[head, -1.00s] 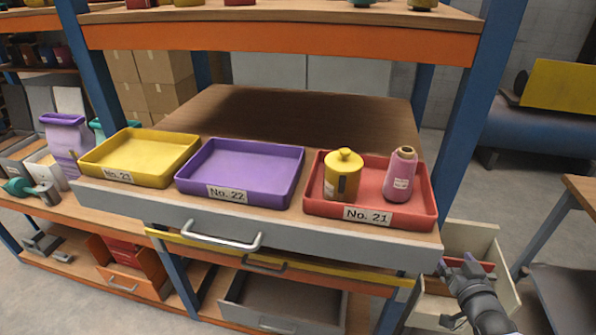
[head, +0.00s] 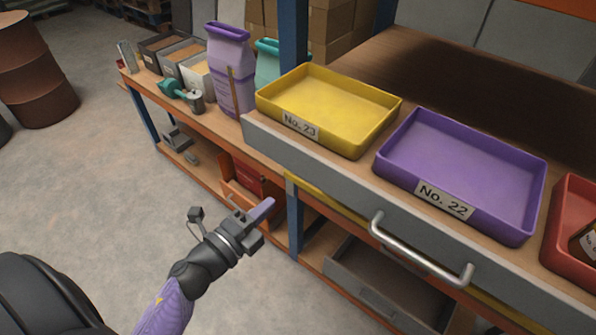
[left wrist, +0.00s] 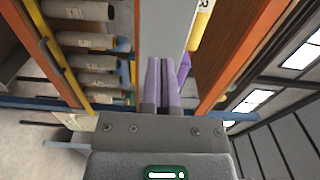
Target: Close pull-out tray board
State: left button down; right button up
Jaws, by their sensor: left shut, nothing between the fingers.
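The pull-out tray board (head: 330,185) has a grey front with a metal bar handle (head: 420,255) and sticks out of the shelf frame. On it stand a yellow tray (head: 325,105) labelled No. 23, a purple tray (head: 465,165) labelled No. 22, and a red tray (head: 568,235), cut off at the right edge. My left gripper (head: 263,208) is shut and empty, left of the handle and apart from the board front in the picture. In the left wrist view, its purple fingers (left wrist: 164,85) lie together, pointing toward a grey panel. My right gripper is out of view.
A grey drawer (head: 370,285) stands open below the board. A blue post (head: 294,215) and an orange bin (head: 250,180) are close behind my left gripper. A side bench (head: 215,125) holds a purple sack and boxes. Open floor (head: 100,170) lies at left.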

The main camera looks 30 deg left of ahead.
aim_at(305, 171)
pick_arm(q)
jog(key=x, duration=0.9)
jog(key=shift+w, duration=0.15)
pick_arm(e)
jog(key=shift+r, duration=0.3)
pick_arm(q)
jog(key=shift+w, duration=0.1)
